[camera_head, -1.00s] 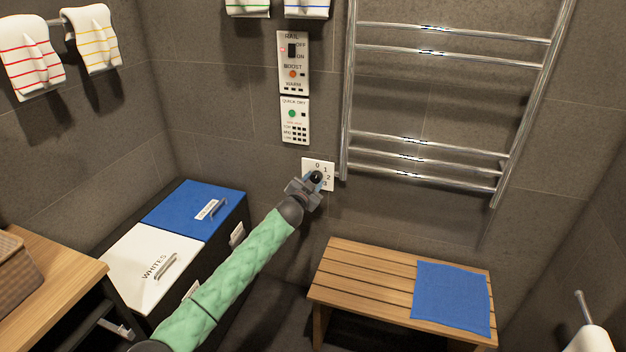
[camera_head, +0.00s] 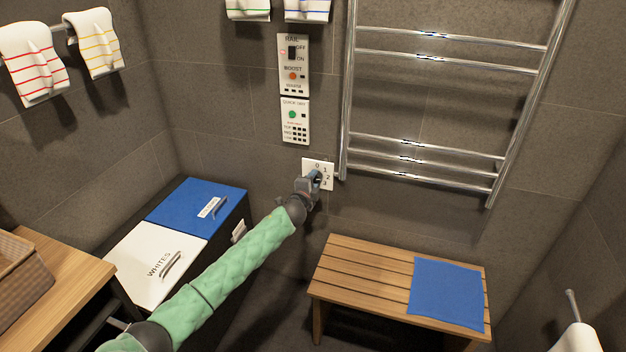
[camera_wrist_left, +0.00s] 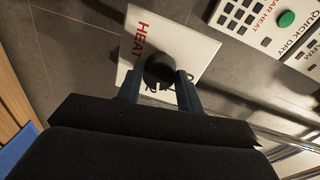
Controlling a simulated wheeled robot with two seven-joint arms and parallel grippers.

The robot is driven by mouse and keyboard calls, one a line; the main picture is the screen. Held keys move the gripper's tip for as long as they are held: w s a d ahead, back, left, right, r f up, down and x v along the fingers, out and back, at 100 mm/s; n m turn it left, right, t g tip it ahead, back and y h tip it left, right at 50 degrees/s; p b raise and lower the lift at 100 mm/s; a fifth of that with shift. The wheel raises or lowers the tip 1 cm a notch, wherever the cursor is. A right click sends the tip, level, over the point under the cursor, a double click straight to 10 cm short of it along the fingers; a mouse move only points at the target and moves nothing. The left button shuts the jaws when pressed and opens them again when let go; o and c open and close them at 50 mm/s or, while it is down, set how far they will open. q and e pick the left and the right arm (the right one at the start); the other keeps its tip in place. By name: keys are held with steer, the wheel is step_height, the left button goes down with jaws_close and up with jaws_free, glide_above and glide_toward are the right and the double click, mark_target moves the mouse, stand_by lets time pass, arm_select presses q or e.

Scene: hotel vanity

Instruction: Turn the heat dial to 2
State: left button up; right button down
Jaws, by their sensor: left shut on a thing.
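The heat dial is a black round knob (camera_wrist_left: 160,71) on a white plate (camera_head: 328,173) low on the wall, left of the towel rail's lower end. In the left wrist view the plate (camera_wrist_left: 190,40) carries red HEAT lettering. My left gripper (camera_head: 316,178) is at the plate, its fingers shut on the knob from both sides. The gripper hides most of the knob in the head view, and I cannot read where its pointer stands. My right gripper is not in view.
Rail and Quick Dry panels (camera_head: 294,120) sit above the plate. The chrome towel rail (camera_head: 428,145) is close on its right. A wooden bench (camera_head: 345,275) with a blue cloth (camera_head: 447,294) stands below. Blue and white hamper lids (camera_head: 160,257) are at left.

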arm_select(q)
steer(key=shift+m, duration=0.6)
steer(key=shift+m+p, duration=0.35)
steer(key=shift+m, duration=0.25)
steer(key=shift+d, duration=0.1)
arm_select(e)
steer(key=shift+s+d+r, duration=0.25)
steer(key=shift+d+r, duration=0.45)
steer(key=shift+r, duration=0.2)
arm_select(q)
steer(key=shift+f, duration=0.1)
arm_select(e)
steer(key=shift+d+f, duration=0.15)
arm_select(q)
steer(key=o, duration=1)
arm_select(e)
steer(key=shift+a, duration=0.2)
